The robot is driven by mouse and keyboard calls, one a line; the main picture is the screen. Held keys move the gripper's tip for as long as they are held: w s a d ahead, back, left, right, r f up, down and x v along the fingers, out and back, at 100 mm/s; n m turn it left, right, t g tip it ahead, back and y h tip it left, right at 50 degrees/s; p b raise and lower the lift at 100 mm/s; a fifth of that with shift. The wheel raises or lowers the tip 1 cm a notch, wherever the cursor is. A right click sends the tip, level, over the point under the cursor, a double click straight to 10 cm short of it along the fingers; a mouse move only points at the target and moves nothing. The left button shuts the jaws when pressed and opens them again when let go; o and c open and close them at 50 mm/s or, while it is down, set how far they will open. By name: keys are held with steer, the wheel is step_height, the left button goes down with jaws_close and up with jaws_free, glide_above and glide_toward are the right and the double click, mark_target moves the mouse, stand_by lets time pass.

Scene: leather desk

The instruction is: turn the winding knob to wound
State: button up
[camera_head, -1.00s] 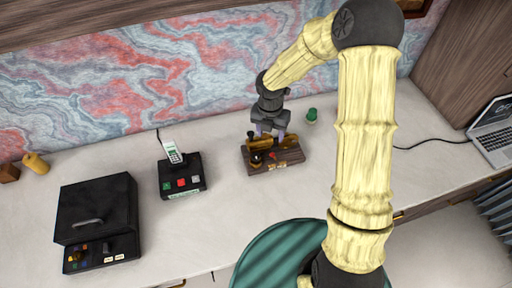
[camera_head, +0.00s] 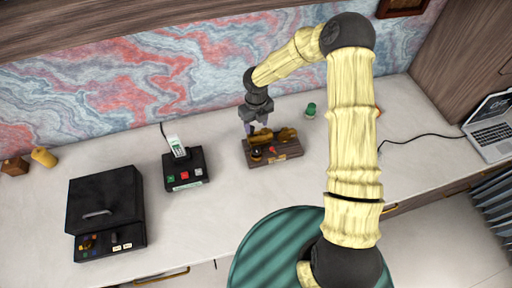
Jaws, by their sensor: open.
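A dark wooden base (camera_head: 284,155) with brass parts (camera_head: 287,135) on top stands on the desk near the middle. A small dark round part (camera_head: 256,153) with a brass rim is at its front left; I cannot tell if it is the winding knob. Small red and tan marks or labels lie on the base's front. My gripper (camera_head: 256,129) is open, pointing down over the back left of the base. Its fingers hide part of the device behind them, and I cannot tell whether they touch anything.
A phone-like device on a black button box (camera_head: 187,171) and a large black box with a handle (camera_head: 105,208) stand to the left. A green object (camera_head: 310,110) is behind right. A laptop (camera_head: 489,132) is far right. A green round seat (camera_head: 268,245) is in front.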

mark_target(256, 149)
step_height(256, 149, down, 16)
steer(key=p, duration=0.5)
steer(key=shift+f, duration=0.1)
steer(key=c, duration=1)
steer(key=shift+o, duration=0.2)
